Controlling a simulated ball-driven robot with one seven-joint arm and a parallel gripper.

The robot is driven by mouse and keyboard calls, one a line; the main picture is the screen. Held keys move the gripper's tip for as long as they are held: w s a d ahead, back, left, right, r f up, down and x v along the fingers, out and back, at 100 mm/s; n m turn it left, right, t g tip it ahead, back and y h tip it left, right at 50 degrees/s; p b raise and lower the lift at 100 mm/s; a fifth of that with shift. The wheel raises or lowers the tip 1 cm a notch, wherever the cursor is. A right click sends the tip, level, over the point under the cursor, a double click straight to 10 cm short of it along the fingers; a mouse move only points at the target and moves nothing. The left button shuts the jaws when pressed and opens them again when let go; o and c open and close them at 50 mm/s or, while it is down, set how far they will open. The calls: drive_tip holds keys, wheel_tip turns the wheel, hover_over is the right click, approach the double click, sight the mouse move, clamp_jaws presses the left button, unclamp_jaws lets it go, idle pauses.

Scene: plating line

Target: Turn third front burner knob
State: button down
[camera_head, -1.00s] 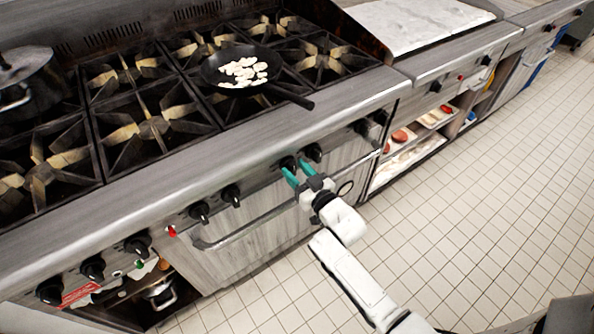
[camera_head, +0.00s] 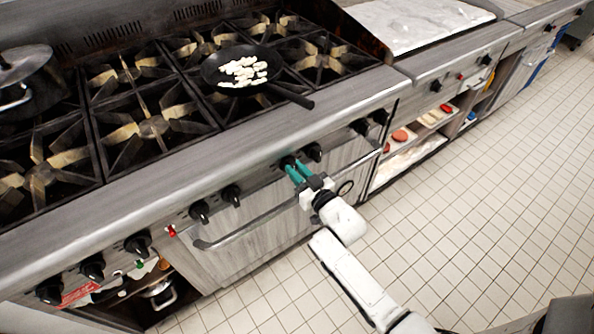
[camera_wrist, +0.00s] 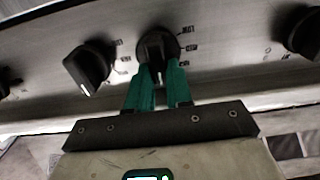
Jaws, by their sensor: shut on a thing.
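A row of black knobs runs along the front panel of the steel range. My gripper (camera_head: 295,172) has its two green fingers at one of the middle knobs (camera_head: 288,161). In the wrist view my gripper (camera_wrist: 159,76) is shut on this black knob (camera_wrist: 157,45), one finger on each side of its lower part. The knob's white pointer mark points down, between the fingers. A neighbouring knob (camera_wrist: 90,65) is close on the left in the wrist view, tilted, and another knob (camera_wrist: 302,32) is farther right.
The oven door handle (camera_head: 245,229) runs below the knobs, close to my gripper. A black pan (camera_head: 222,76) with pale pieces of food sits on the burners, its handle pointing toward the front edge. A pot (camera_head: 28,85) stands at far left. The tiled floor (camera_head: 460,210) in front is clear.

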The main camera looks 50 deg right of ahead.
drive_tip(key=shift+n, duration=0.3)
drive_tip(key=n+b, duration=0.1)
drive_tip(key=n, duration=0.1)
drive_tip(key=n+b, duration=0.2)
drive_tip(key=n, duration=0.1)
drive_tip(key=n+b, duration=0.2)
drive_tip(key=shift+w+a+f+n, duration=0.1)
drive_tip(key=shift+a+f+n, duration=0.15)
drive_tip(key=shift+a+n, duration=0.15)
drive_tip(key=shift+n+b, duration=0.3)
drive_tip(key=shift+b, duration=0.05)
drive_tip(key=c, duration=1)
unclamp_jaws()
drive_tip(key=shift+r, duration=0.1)
drive_tip(key=b+v, duration=0.1)
drive_tip(key=v, duration=1)
drive_tip(key=shift+w, duration=0.1)
